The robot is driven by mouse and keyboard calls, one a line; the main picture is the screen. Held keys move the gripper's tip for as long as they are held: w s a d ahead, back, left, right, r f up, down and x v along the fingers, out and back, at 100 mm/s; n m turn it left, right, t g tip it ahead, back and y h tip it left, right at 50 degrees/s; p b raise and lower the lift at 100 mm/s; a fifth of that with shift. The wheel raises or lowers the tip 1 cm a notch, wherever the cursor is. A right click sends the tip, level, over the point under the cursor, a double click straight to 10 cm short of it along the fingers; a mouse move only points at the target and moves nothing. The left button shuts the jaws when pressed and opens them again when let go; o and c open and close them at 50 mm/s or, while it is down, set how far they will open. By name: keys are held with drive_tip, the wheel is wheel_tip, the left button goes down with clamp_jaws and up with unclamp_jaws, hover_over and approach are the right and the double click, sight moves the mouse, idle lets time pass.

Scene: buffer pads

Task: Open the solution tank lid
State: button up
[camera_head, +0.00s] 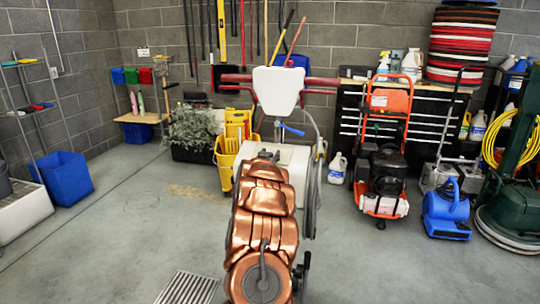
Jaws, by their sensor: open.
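A floor machine stands in the middle, with a white upright panel (277,92), red handlebars (318,83) and a low cream tank body (300,160). The tank's flat top shows on both sides of my arm; I cannot make out a separate lid edge, and it looks closed. My copper-coloured arm reaches forward from the bottom centre and covers the front of the tank. My gripper (266,156) is the small dark part at the arm's far end, in front of the tank top. It is open and I see nothing in it; its fingers are hard to make out.
A yellow mop bucket (231,150) stands close left of the machine, with a bushy plant (197,130) behind it. An orange pressure washer (385,150) and a blue blower (447,210) stand on the right. A floor grate (188,288) lies at the front.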

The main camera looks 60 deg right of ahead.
drive_tip(key=shift+c, duration=0.2)
clamp_jaws()
idle(0.5)
